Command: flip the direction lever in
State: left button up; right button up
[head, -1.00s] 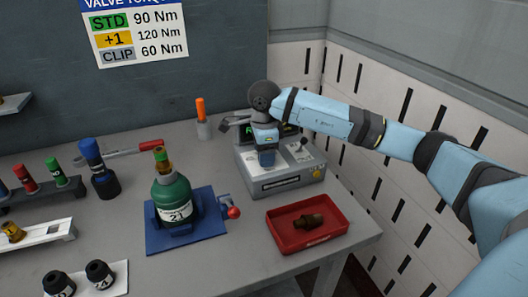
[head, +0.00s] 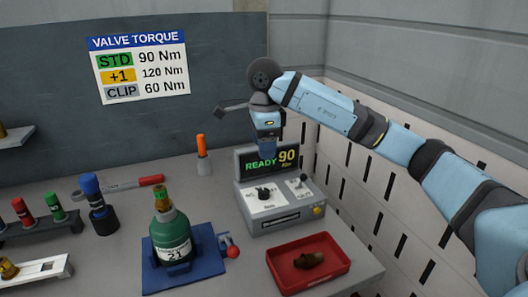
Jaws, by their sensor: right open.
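The torque controller (head: 281,214) is a grey box on the bench. A black knob (head: 263,192) sits on the left part. My left gripper is out of view.
A green bottle (head: 171,238) stands in a blue fixture (head: 207,260) left of the controller. A slotted wall (head: 374,170) borders the right.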

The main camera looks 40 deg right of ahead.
aim_at(304, 177)
jog(key=k+j, duration=0.15)
jog(key=j, duration=0.15)
jog(key=k+j, duration=0.1)
jog(key=j, duration=0.25)
jog(key=k+j, duration=0.15)
jog(key=j, duration=0.15)
jog(key=k+j, duration=0.1)
jog(key=j, duration=0.25)
